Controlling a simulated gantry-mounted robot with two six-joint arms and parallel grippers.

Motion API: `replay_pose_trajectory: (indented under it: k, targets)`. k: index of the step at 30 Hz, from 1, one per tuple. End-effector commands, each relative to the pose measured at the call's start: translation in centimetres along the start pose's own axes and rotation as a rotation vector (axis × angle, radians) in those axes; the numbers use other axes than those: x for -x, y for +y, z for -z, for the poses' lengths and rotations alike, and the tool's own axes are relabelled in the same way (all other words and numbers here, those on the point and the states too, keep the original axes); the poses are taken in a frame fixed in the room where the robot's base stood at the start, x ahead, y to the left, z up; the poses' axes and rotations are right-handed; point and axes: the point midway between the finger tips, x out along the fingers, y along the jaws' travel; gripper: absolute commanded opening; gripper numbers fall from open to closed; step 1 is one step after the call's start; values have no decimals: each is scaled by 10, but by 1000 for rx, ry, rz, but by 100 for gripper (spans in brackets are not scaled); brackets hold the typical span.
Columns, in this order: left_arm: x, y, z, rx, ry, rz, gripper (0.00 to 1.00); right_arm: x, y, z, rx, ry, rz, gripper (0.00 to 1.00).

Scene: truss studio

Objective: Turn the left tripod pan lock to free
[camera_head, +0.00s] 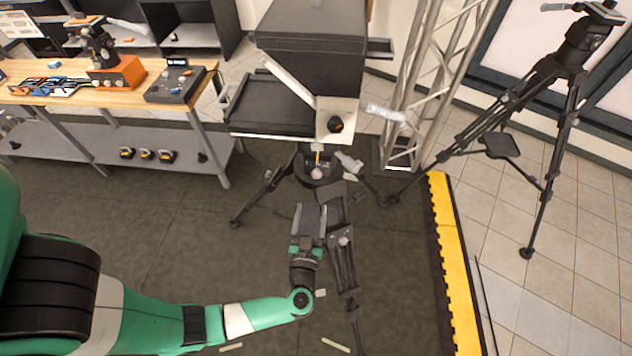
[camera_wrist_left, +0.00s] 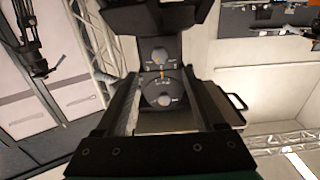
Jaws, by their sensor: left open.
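The nearer tripod (camera_head: 340,250), in the middle of the head view, carries a large black prompter hood (camera_head: 310,60). Its head has a small round grey knob (camera_head: 317,173) below a yellow mark. The left wrist view shows two round knobs with pale levers on the dark head, an upper one (camera_wrist_left: 160,55) and a lower one (camera_wrist_left: 163,99), with a yellow mark between them. I cannot tell for sure which is the pan lock or how it is set. My left gripper (camera_head: 311,210) is open and empty, pointing at the head, apart from the knobs. My right gripper is not in view.
A second tripod (camera_head: 560,80) stands at the right. A metal truss (camera_head: 425,75) rises behind the nearer tripod. A wooden workbench (camera_head: 130,90) with equipment stands at the left. A yellow edge strip (camera_head: 452,255) borders the dark mat, which is mostly clear.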

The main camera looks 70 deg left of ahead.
Motion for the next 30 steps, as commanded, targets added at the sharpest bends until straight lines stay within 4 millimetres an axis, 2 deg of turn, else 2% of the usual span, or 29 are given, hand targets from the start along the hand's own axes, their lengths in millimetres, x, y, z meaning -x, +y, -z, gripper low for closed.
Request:
replay_pose_trajectory:
  k: [5,12,16,21,27,28,30]
  targets:
    - [-27,-1,-1,5,2,5,70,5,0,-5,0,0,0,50]
    - [-82,0,-1,6,4,4,70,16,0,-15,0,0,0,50]
    - [-102,1,-1,5,3,1,70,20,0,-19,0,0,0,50]
    - [-113,1,1,4,3,-2,70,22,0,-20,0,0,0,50]
    - [-114,1,2,4,3,-3,70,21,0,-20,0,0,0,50]
    - [-114,1,2,4,3,-3,69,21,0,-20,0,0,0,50]
    - [-113,1,2,4,3,-3,56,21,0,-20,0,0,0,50]
